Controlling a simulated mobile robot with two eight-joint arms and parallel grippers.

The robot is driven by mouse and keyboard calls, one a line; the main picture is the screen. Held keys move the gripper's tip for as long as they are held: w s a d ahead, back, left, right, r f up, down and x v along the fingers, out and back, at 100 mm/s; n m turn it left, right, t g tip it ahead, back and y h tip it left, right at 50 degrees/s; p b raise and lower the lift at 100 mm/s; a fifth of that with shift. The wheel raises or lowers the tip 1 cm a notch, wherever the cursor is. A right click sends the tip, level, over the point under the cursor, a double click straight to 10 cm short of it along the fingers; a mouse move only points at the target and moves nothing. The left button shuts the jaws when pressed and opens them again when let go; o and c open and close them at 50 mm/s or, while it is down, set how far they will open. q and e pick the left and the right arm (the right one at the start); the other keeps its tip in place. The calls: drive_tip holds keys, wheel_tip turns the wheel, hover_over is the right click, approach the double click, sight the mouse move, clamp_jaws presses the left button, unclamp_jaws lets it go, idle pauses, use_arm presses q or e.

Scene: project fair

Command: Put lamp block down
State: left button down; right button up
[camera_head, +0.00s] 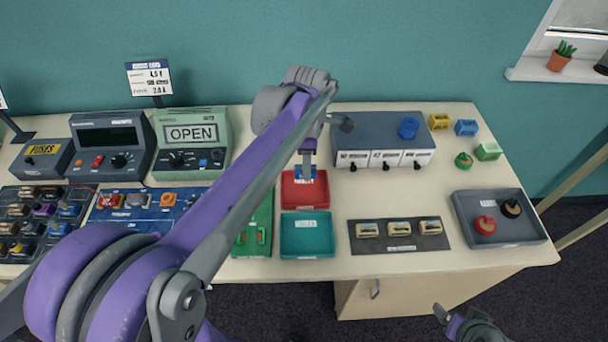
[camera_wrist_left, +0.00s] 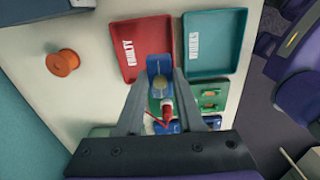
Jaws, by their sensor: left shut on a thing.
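My left gripper (camera_head: 306,172) is shut on the small blue lamp block (camera_head: 304,174). It holds the block over the red tray (camera_head: 305,201), near the tray's back part. In the left wrist view the lamp block (camera_wrist_left: 159,66) sits between the fingertips (camera_wrist_left: 160,78), in front of the red tray marked FAULTY (camera_wrist_left: 130,60). I cannot tell whether the block touches the tray floor. The teal tray marked WORKS (camera_wrist_left: 213,71) lies beside the red one; in the head view the teal tray (camera_head: 307,236) is nearer me. My right gripper (camera_head: 444,318) shows only partly at the bottom.
A grey box with a blue knob (camera_head: 381,133) stands behind and right of the trays. A dark mat with small blocks (camera_head: 399,248) and a grey tray (camera_head: 536,233) lie to the right. Meters and the OPEN display (camera_head: 190,133) stand left. An orange spool (camera_wrist_left: 62,63) stands nearby.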

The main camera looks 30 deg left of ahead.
use_arm(q)
drive_tip(key=shift+a+f, duration=0.1)
drive_tip(key=shift+f, duration=0.05)
drive_tip(key=shift+s+f, duration=0.1)
drive_tip(key=shift+f, duration=4.6)
use_arm(e)
drive_tip(key=shift+s+f, duration=0.15)
drive_tip(key=shift+f, duration=0.25)
use_arm(q)
drive_tip(key=shift+b, duration=0.3)
drive_tip(key=shift+f, duration=0.35)
drive_tip(key=shift+s+f+b, duration=0.1)
drive_tip(key=shift+f+b, duration=0.2)
drive_tip(key=shift+b, duration=0.1)
drive_tip(key=c, duration=0.5)
unclamp_jaws()
drive_tip(key=shift+c, duration=0.2)
drive_tip(key=shift+f, duration=0.1)
use_arm(e)
drive_tip(key=shift+s+f, duration=0.3)
drive_tip(key=shift+f, duration=0.3)
use_arm(q)
drive_tip(key=shift+d, duration=0.2)
